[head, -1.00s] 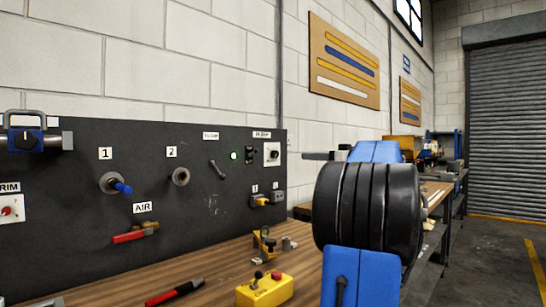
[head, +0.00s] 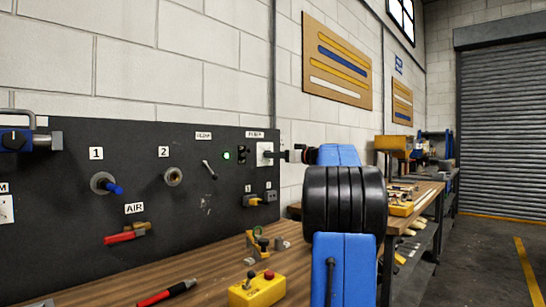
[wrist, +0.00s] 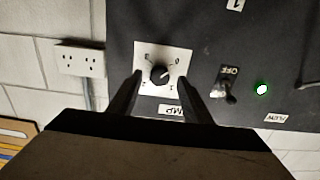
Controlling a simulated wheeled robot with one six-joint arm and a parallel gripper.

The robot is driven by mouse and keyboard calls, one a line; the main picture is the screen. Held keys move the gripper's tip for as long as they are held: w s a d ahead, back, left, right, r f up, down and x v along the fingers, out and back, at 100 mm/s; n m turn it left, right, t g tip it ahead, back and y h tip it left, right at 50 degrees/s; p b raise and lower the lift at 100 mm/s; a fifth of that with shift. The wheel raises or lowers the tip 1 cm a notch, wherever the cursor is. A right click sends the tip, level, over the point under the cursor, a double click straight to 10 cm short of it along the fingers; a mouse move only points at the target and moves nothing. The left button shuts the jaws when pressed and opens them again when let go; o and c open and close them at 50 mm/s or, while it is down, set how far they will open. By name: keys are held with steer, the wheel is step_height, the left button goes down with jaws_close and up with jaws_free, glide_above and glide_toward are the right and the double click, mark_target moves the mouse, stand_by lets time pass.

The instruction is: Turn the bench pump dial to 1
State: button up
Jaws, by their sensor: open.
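The pump dial is a black round knob (wrist: 160,74) on a white square plate (wrist: 176,55) with small marks around it. A pale line on the knob points up and to the right in the wrist view; I cannot read every mark. A partly hidden label ending in "MP" sits below the plate there. In the head view the plate (head: 262,149) is at the right end of the dark panel. My gripper (wrist: 163,84) is open and empty, its fingers on either side of the knob in the wrist view. I cannot tell whether they touch it.
An OFF toggle switch (wrist: 225,92) and a green light (wrist: 262,89) are close beside the dial. A wall socket (wrist: 80,62) is on the other side. The wooden bench below holds a yellow button box (head: 257,290) and a red-handled tool (head: 167,293).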

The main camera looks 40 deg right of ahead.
steer(key=shift+w+a, duration=0.1)
steer(key=shift+w, duration=0.85)
steer(key=c, duration=1.1)
steer(key=shift+o, duration=0.2)
